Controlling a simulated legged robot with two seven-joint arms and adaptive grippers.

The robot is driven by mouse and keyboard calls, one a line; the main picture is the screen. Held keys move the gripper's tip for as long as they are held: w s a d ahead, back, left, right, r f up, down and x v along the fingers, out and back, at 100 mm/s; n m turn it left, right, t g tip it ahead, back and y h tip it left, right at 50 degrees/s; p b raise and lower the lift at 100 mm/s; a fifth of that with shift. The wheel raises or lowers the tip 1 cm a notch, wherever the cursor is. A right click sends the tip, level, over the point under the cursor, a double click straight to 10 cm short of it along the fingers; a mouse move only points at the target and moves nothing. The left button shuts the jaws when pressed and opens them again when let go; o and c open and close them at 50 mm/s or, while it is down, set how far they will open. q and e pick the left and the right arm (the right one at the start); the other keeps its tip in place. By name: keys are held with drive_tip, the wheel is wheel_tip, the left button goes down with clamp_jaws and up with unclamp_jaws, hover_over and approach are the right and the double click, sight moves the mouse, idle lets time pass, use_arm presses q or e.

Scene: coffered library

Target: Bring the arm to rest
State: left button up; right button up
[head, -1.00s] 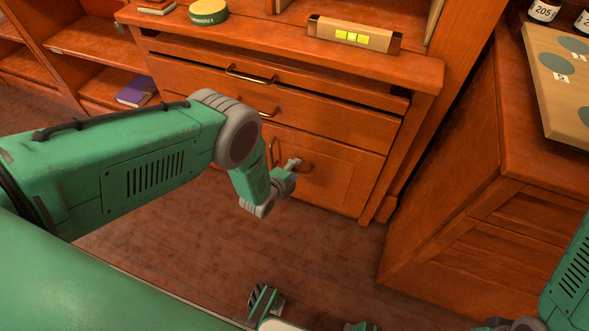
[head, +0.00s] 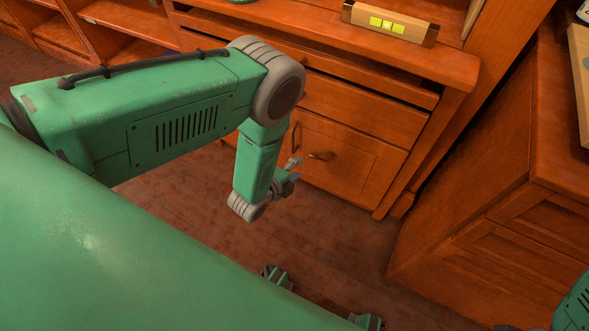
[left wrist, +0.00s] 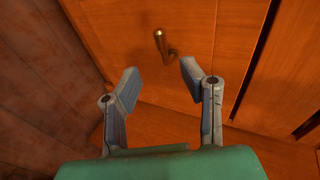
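My left arm comes in from the left in the head view and bends down at a grey joint. My left gripper (head: 294,167) is small there, in front of the lower cabinet door (head: 340,158). In the left wrist view the left gripper (left wrist: 159,82) has its two fingers apart with nothing between them. The brass door handle (left wrist: 161,45) shows beyond the fingertips, apart from them. It also shows in the head view (head: 320,156).
The wooden cabinet has drawers (head: 350,115) above the door, and a box with yellow-green squares (head: 389,25) on its top. A second wooden cabinet (head: 480,200) stands at the right. Bare wooden floor (head: 340,255) lies between them. Open shelves (head: 125,15) are at the upper left.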

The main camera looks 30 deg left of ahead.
use_arm(q)
drive_tip(key=shift+s+r, duration=0.25)
drive_tip(key=shift+s, duration=0.2)
drive_tip(key=s+a+r+n+g+p, duration=0.2)
drive_tip(key=s+r+n+g, duration=0.2)
drive_tip(key=s+r+n, duration=0.2)
drive_tip(key=s+a+r+n+g+y+p, duration=0.1)
drive_tip(key=s+a+r+n+g+p, duration=0.1)
drive_tip(key=s+r+n, duration=0.4)
drive_tip(key=s+a+r+n+g+y+p, duration=0.1)
drive_tip(key=s+r+n+g+p, duration=0.3)
drive_tip(key=s, duration=1)
wheel_tip(320, 180, up, 2)
drive_tip(key=shift+a+r+n+g, duration=0.1)
drive_tip(key=shift+a+n+g, duration=0.55)
drive_tip(key=shift+n+g, duration=0.35)
